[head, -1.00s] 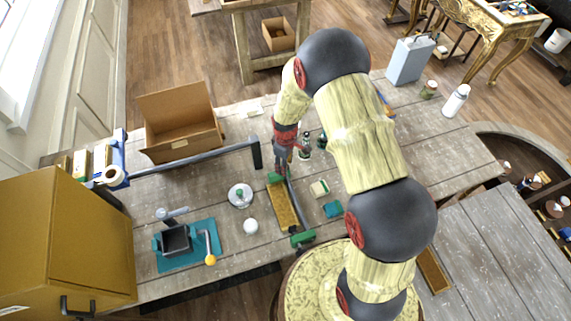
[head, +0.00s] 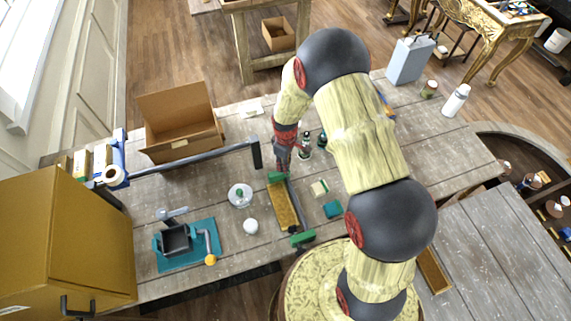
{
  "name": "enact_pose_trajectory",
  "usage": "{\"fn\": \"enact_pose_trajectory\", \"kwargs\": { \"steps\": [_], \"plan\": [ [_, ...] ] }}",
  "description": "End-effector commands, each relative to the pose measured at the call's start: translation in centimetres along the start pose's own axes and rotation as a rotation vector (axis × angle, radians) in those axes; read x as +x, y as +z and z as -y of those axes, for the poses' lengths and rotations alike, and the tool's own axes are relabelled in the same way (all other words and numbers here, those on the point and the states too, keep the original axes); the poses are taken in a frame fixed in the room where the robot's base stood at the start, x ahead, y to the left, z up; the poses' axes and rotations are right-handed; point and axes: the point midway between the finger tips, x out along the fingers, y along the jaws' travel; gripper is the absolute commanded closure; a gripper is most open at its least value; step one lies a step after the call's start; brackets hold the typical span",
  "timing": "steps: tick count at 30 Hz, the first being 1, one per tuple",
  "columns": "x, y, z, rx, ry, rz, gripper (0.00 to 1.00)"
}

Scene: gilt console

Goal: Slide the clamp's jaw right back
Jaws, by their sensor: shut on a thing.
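The clamp lies on the workbench in the head view, with a dark bar (head: 293,203) and a green jaw at each end. The far green jaw (head: 276,177) is right below my gripper (head: 281,167). The near green jaw (head: 302,239) is at the bench's front edge. A yellow-brown block (head: 282,206) lies along the bar between the jaws. My gripper points down and is shut on the far jaw; its fingertips are small and partly hard to make out.
Small bottles (head: 305,150) stand just right of my gripper. A pale block (head: 319,188), a teal block (head: 332,209), a white ball (head: 250,226) and a round dish (head: 240,195) are nearby. An open cardboard box (head: 180,125) and a grey bar (head: 200,158) lie left.

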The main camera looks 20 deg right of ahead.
Motion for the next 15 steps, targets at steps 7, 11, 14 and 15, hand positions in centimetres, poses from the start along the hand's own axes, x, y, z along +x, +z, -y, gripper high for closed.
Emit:
{"fn": "enact_pose_trajectory", "kwargs": {
  "steps": [7, 11, 14, 15],
  "plan": [
    [0.0, -0.1, -0.1, 0.0, 0.0, 0.0, 1.0],
    [0.2, -0.6, -0.6, 0.0, 0.001, -0.001, 1.0],
    [0.3, -1.1, -1.1, 0.0, 0.001, -0.001, 1.0],
    [0.2, -1.2, -1.2, 0.0, 0.001, -0.001, 1.0]
  ]
}}
